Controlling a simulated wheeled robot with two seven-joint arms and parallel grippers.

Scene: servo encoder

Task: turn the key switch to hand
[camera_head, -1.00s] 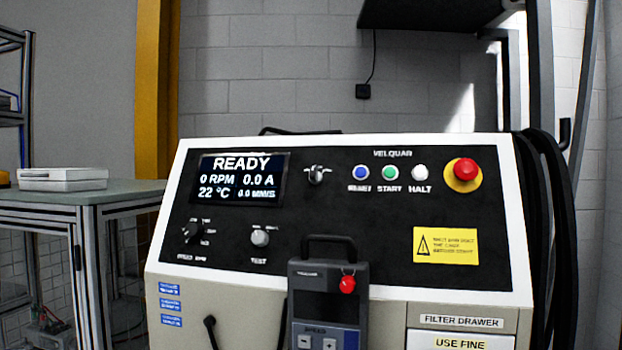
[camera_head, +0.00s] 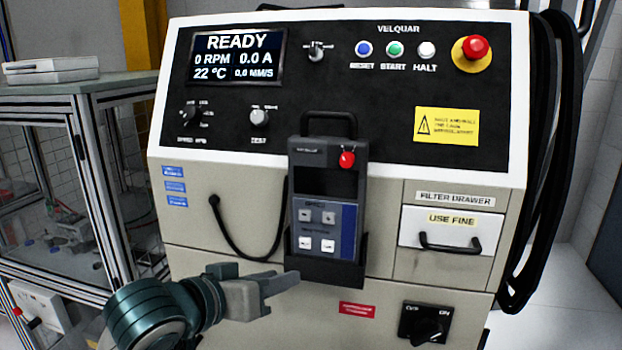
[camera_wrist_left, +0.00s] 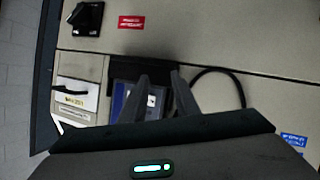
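The key switch (camera_head: 317,51) is a small silver fitting near the top of the black sloped panel, just right of the READY display (camera_head: 237,56). Its label is too small to read, and I cannot tell its position. My left gripper (camera_head: 279,287) is low in front of the cabinet, below and left of the key switch and well apart from it. In the left wrist view its two fingers (camera_wrist_left: 161,84) stand apart with nothing held between them. The key switch does not show in that view. My right gripper is in neither view.
A handheld pendant (camera_head: 324,200) sits in a holder in front, with a looping black cable (camera_head: 243,247).

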